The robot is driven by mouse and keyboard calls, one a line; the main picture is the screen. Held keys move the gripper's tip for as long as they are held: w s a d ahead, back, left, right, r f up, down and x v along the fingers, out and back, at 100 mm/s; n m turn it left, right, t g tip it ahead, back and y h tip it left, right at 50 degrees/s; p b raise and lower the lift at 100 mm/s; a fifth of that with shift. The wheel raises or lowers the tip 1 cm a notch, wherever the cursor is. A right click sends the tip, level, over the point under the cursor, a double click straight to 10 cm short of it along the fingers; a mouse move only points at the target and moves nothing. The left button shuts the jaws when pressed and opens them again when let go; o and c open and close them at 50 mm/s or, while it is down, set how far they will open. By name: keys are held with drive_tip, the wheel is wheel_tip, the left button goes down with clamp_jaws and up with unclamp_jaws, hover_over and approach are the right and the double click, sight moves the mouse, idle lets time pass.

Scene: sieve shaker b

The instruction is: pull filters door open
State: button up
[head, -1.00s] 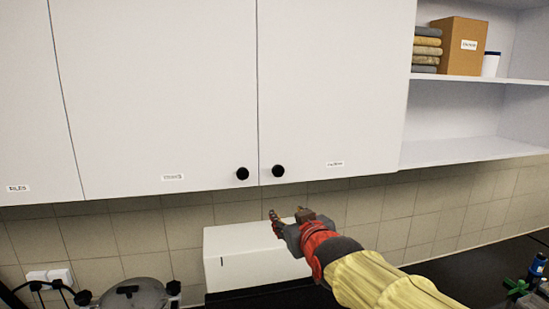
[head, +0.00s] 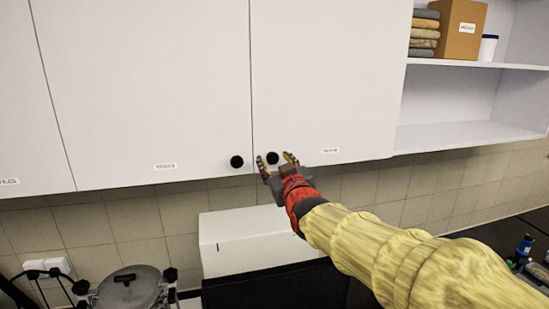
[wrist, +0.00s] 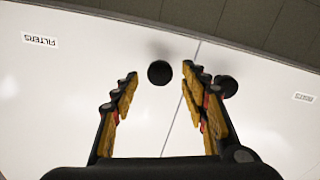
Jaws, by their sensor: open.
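The filters door (head: 325,75) is the white cabinet door on the right of the seam in the head view. It looks closed. Its label reads FILTERS in the wrist view (wrist: 39,40), upside down. Its round black knob (head: 273,158) is near the lower left corner; in the wrist view the knob (wrist: 159,72) shows between and beyond the fingertips. My gripper (head: 277,158) is open, with its fingers on either side of the knob in the picture. I see no clear contact; the exact depth gap is hard to tell.
The neighbouring door (head: 150,80) has its own black knob (head: 237,162), just left of my gripper; in the wrist view this knob (wrist: 228,86) lies outside the right finger. Open shelves (head: 470,130) are at right. A white box (head: 245,240) stands below.

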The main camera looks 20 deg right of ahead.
drive_tip(key=shift+w, duration=0.5)
drive_tip(key=c, duration=0.3)
drive_tip(key=c, duration=0.8)
clamp_jaws()
